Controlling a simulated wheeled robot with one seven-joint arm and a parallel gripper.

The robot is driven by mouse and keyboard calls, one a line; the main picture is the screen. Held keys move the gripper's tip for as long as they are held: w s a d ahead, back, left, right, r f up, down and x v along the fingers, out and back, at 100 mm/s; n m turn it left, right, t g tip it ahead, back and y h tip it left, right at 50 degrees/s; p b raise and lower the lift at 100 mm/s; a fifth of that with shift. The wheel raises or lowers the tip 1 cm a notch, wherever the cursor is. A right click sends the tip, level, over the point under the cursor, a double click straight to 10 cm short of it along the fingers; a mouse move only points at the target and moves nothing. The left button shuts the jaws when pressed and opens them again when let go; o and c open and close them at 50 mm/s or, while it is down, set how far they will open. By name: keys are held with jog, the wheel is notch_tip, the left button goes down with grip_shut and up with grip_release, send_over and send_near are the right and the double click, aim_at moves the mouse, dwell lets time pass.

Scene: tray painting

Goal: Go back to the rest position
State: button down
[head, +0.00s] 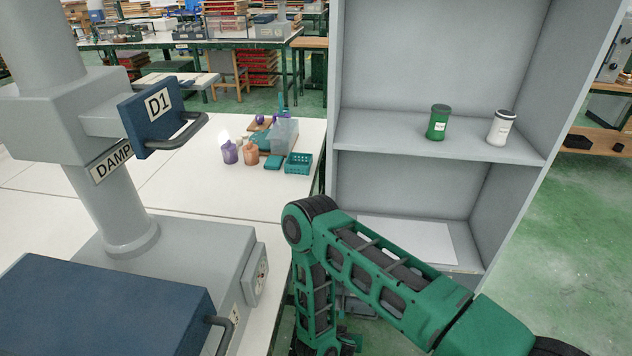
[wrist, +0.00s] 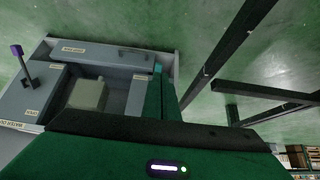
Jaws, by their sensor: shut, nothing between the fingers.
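My gripper (wrist: 158,78) shows in the wrist view as green fingers close together, with nothing seen between them. Beyond it in that view is a grey labelled unit (wrist: 112,62) with a pale block (wrist: 88,95) and a purple-knobbed lever (wrist: 22,65). In the head view my green arm is bent, its elbow in front of the grey shelf unit (head: 440,180) and its forearm hanging down beside the white table's edge. The gripper end cannot be made out clearly there.
The shelf holds a green jar (head: 438,122) and a white jar (head: 501,128). Dark beams (wrist: 225,60) cross the wrist view.

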jog(key=w+d+r+m+g+h, duration=0.1)
jog(key=w+d+r, duration=0.35)
jog(key=r, duration=0.35)
jog(key=w+d+r+m+h, duration=0.1)
jog(key=w+d+r+h, duration=0.15)
jog(key=d+r, duration=0.4)
jog(key=w+d+r+m+g, duration=0.1)
jog(key=w+d+r, duration=0.3)
jog(key=r, duration=0.5)
jog(key=s+d+r+g, duration=0.2)
jog(key=d+r, duration=0.5)
jog(key=r, duration=0.4)
jog(key=s+d+r+m+g, duration=0.1)
jog(key=s+d+r, duration=0.3)
jog(key=s+r, duration=0.3)
jog(key=s+d+r+m+g, duration=0.1)
jog(key=s+d+r, duration=0.35)
jog(key=r, duration=0.35)
jog(key=s+a+r+y, duration=0.1)
jog(key=s+r, duration=0.2)
jog(key=s, duration=0.4)
jog(key=s+a+r+y, duration=0.1)
jog(key=s+r+y, duration=0.1)
jog(key=s+r, duration=0.2)
jog(key=s+a+r+n+y, duration=0.1)
jog(key=s+r+y, duration=0.1)
jog(key=s, duration=0.8)
jog(key=shift+r+g, duration=0.4)
jog(key=shift+r, duration=0.25)
